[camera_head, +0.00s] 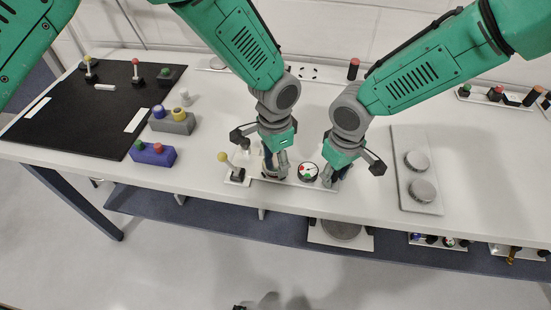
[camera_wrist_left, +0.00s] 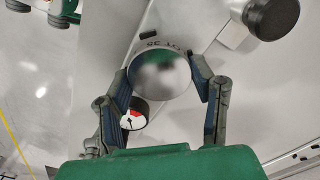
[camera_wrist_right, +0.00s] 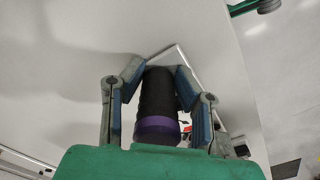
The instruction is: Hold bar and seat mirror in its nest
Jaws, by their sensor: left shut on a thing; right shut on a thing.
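My left gripper (camera_head: 275,168) is shut on the mirror (camera_wrist_left: 161,74), a round shiny disc between its fingers in the left wrist view. My right gripper (camera_head: 338,175) is shut on the bar (camera_wrist_right: 157,105), a black cylinder with a purple band. A gauge (camera_head: 307,172) with a white, red and green face sits between the two grippers on a white base plate (camera_head: 319,187) at the table's front edge.
Further left are a grey block (camera_head: 172,123), a blue block (camera_head: 153,153) and a black mat (camera_head: 80,110). A tray (camera_head: 408,190) with two grey discs lies right. A lower shelf (camera_head: 280,232) holds more parts.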

